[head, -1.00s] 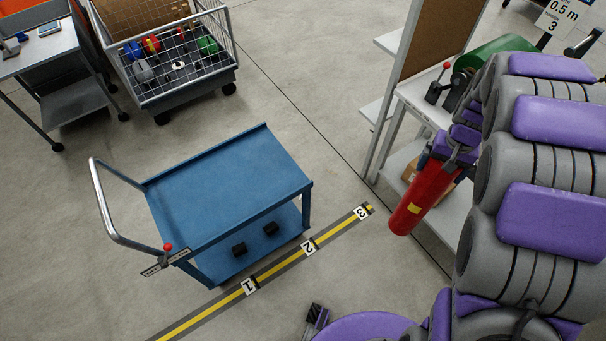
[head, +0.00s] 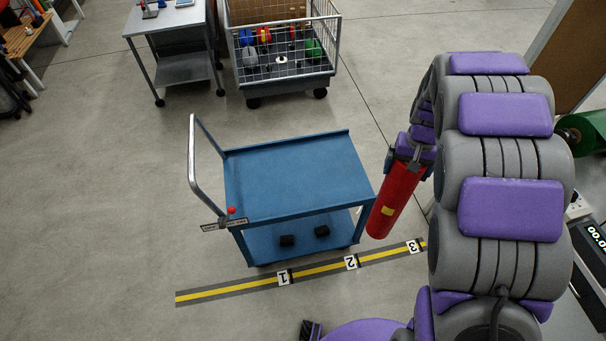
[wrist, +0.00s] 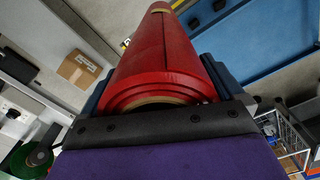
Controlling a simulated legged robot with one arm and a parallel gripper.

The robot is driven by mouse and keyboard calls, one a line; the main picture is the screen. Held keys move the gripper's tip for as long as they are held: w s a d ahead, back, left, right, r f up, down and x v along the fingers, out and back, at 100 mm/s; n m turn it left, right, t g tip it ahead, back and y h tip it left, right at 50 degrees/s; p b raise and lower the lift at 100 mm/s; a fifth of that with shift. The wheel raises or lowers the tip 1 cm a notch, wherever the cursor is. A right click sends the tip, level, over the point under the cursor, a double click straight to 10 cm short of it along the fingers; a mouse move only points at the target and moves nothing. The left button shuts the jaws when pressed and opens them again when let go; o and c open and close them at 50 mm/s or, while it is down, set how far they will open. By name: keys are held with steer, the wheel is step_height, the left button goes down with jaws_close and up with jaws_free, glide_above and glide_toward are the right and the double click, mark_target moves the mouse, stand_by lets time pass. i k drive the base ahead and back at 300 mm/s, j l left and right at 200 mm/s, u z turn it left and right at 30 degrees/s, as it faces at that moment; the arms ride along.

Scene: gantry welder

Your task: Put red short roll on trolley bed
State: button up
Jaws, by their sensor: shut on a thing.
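The red short roll (head: 396,200) is held in my gripper (head: 413,160), hanging tilted with its lower end toward the lower left. It has a yellow label. In the wrist view the red roll (wrist: 160,60) fills the middle, its near end between the jaws. The blue trolley bed (head: 295,175) is an empty flat top deck just left of the roll in the head view. In the wrist view a blue surface (wrist: 255,40) shows at the upper right. In the head view the roll overlaps the trolley's right edge; its height above the floor is unclear.
A wire cage cart (head: 282,75) and a grey table (head: 170,20) stand behind. A marked floor strip (head: 230,291) runs in front. A green roll (head: 588,133) is at right.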

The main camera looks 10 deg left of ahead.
mark_target(317, 172)
steer(key=i+j, duration=0.25)
steer(key=j, duration=0.2)
steer(key=i+j+u, duration=0.1)
steer(key=i+j, duration=0.15)
steer(key=j, duration=0.2)
steer(key=i+j, duration=0.25)
steer(key=j, duration=0.2)
